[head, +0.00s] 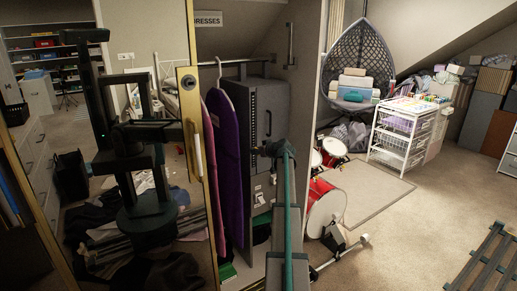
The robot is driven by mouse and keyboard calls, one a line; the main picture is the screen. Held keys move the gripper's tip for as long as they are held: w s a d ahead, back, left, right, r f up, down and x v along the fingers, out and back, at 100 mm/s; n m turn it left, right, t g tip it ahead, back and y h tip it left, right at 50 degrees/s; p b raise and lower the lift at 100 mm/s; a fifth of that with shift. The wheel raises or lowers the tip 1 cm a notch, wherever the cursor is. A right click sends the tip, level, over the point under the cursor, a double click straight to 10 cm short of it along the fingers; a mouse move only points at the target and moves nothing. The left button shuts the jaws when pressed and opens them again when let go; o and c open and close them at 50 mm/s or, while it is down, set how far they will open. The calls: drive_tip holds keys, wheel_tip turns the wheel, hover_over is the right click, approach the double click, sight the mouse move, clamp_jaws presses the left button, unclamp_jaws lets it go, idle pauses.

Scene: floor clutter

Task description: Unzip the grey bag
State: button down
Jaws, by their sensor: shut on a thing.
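The grey bag (256,103) appears as a tall grey shape hanging under the rail in the open closet. It is behind and to the right of a purple garment bag (231,165).
A mirrored door (190,110) stands open at the left, close to the garment bags, and reflects the room. A red drum (325,207) stands on the floor right of my arm. A white drawer cart (402,135) and hanging chair (358,60) are farther right.

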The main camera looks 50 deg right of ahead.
sight(254, 157)
wheel_tip(254, 157, down, 4)
drive_tip(key=shift+r+b, duration=0.25)
drive_tip(key=shift+b, duration=0.5)
drive_tip(key=c, duration=1.2)
unclamp_jaws()
drive_tip(key=shift+o, duration=0.2)
drive_tip(key=shift+s+r, duration=0.1)
drive_tip(key=v, duration=1.1)
drive_tip(key=shift+s+r, duration=0.15)
drive_tip(key=shift+s, duration=0.2)
